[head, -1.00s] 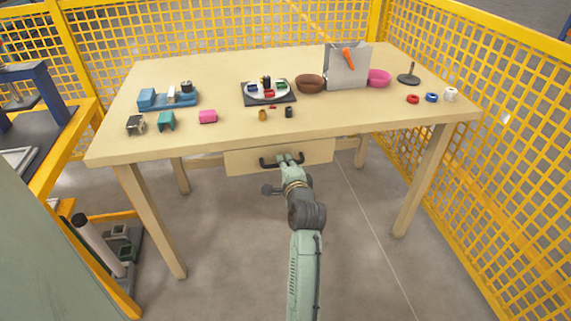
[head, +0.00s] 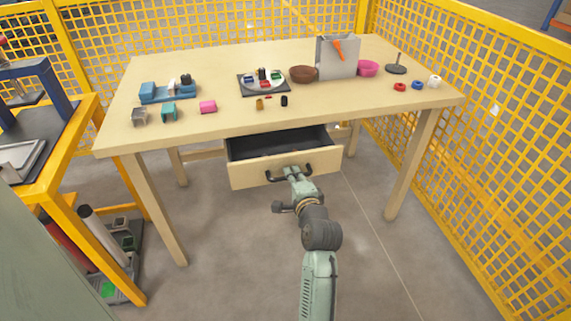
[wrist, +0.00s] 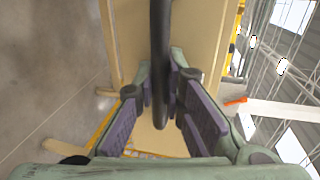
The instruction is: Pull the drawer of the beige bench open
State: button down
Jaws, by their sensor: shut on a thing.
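The beige bench (head: 222,126) stands in the middle of the head view. Its drawer (head: 245,174) is pulled partly out below the front edge, and its dark inside shows. A dark bar handle (head: 307,169) is fixed on the drawer front. My gripper (head: 293,174) is at the handle in the head view. In the wrist view the handle (wrist: 160,60) runs between the purple-padded fingers of my gripper (wrist: 162,105), which is shut on it. The fingertips are partly hidden by my arm in the head view.
On the bench top are a blue fixture (head: 168,91), a plate on a dark mat (head: 263,81), a brown bowl (head: 302,74), a grey box (head: 338,57) and several small parts. Yellow mesh fencing (head: 440,130) borders the right and back. A yellow-framed table (head: 62,172) stands left.

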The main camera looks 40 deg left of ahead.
jog(key=f+v, duration=0.2)
jog(key=v, duration=0.8)
jog(key=shift+s+d+p, duration=0.3)
jog(key=shift+d+p, duration=0.05)
jog(key=shift+d, duration=0.1)
jog(key=c, duration=1.9)
grip_release()
